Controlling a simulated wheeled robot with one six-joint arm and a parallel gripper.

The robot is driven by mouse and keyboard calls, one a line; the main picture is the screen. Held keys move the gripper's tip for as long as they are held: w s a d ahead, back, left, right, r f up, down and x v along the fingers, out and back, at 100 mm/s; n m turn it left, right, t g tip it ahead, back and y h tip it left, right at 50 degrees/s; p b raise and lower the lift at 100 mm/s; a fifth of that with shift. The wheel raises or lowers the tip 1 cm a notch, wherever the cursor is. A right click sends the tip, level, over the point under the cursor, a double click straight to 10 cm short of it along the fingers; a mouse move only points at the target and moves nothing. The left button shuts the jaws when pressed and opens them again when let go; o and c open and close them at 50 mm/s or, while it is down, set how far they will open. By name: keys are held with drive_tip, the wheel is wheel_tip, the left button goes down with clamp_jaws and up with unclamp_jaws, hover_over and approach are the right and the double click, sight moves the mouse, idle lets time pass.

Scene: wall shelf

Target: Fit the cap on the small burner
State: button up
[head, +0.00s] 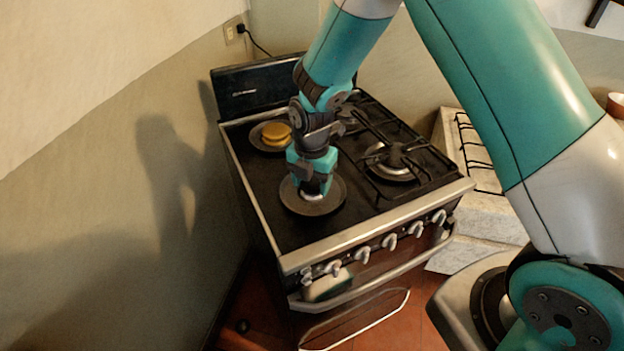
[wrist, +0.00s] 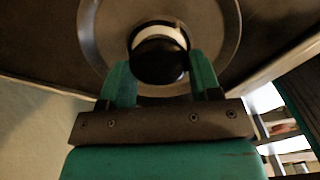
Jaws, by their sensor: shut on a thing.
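My gripper (head: 313,187) is over the front left burner of the stove, pointing down. In the wrist view its two teal fingers (wrist: 160,85) are shut on the cap (wrist: 158,62), a dark round piece. The small burner (wrist: 160,33) shows as a pale ring at the middle of a round dark dish (head: 330,206), just behind the cap. The cap covers part of the ring and sits slightly off its middle in the wrist view. I cannot tell whether cap and ring touch. In the head view my gripper hides the cap.
The stove (head: 262,222) has a yellow round piece (head: 276,132) on a dark dish at the back left. Black grates (head: 408,152) stand over the right burners. Knobs (head: 389,242) and a handle line the front. A wall is close on the left.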

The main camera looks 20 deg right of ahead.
drive_tip(key=o, duration=1.2)
drive_tip(key=shift+o, duration=0.2)
drive_tip(key=shift+r, duration=0.1)
drive_tip(key=shift+r+p, duration=2.7)
drive_tip(key=shift+r, duration=0.7)
